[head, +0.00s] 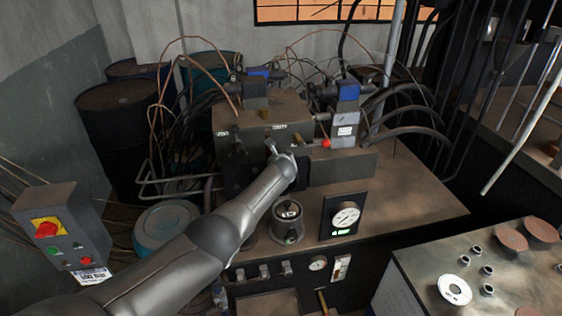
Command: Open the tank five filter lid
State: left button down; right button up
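A small round metal canister (287,222) with a dark-topped lid (288,209) and a pale label stands on the brown machine top, just right of my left arm. It looks like the filter, but I cannot read a tank number on it. The lid appears seated on the canister. My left gripper (275,147) is beyond and above the canister, in front of the grey valve block, and apart from the lid. It is small and seen from behind, so I cannot tell whether its fingers are open or shut. My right gripper is not in view.
A round pressure gauge (346,216) stands right of the canister. A valve block (262,130) with hoses and cables rises behind. A control box (62,235) with red and green buttons is at left. The brown top (410,195) is clear at right.

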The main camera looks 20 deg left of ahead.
pick_arm(q)
jog(key=shift+s+f, duration=0.1)
jog(key=shift+f, duration=0.45)
jog(key=c, duration=1.1)
grip_release()
jog(key=shift+r, duration=0.1)
jog(key=shift+c, duration=0.2)
jog(key=shift+d+r, duration=0.15)
jog(key=shift+r, duration=0.05)
jog(key=shift+s+d+r, duration=0.1)
jog(key=shift+s+r, duration=0.1)
jog(key=shift+r, duration=0.05)
jog(key=shift+s+r, duration=0.55)
jog(key=shift+s, duration=0.2)
jog(key=v, duration=0.9)
